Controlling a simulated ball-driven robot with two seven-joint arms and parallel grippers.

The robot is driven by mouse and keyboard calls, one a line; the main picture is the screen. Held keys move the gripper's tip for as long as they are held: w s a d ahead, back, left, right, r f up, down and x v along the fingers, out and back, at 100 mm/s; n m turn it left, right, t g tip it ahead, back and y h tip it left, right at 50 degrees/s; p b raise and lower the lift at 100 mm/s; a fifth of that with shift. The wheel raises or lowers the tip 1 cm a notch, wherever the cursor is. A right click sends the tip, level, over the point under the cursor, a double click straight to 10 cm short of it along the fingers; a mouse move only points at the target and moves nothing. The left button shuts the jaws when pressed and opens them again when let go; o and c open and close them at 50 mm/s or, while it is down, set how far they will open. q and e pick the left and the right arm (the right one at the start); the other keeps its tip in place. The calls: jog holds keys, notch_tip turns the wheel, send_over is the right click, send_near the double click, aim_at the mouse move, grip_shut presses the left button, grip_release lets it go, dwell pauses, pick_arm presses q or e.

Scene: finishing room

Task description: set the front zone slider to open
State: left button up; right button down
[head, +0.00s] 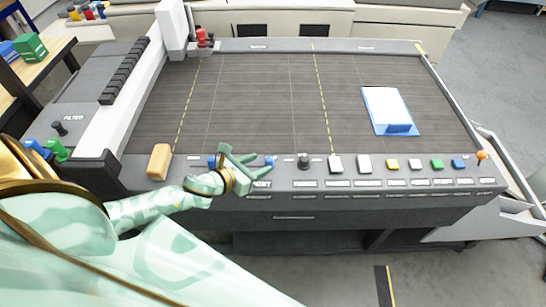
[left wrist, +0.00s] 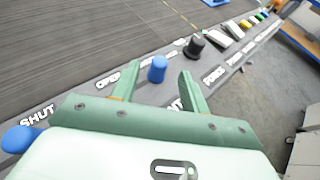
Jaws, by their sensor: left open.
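Two blue knobs stand on the grey front panel of the table. One blue knob (head: 268,160) is just right of my left gripper (head: 242,156). In the left wrist view this knob (left wrist: 157,69) shows beyond and between my open fingertips (left wrist: 159,82), beside the OPEN label (left wrist: 107,78). The other blue knob (head: 212,161) is left of the gripper; a blue knob (left wrist: 20,138) also shows near the SHUT label (left wrist: 37,117). The gripper is empty, and I see no clear contact. A label ending in NT is partly hidden by a finger. My right gripper is out of view.
A black dial (head: 304,160) and several coloured buttons run along the panel to the right. A tan block (head: 159,162) sits at its left end. A white pad on a blue base (head: 390,108) lies on the dark bed, which is otherwise mostly clear.

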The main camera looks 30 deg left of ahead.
aim_at(267, 161)
pick_arm(q)
jog(key=x, duration=0.7)
jog(key=shift+w+d+f+b, duration=0.1)
jog(key=shift+b, duration=0.25)
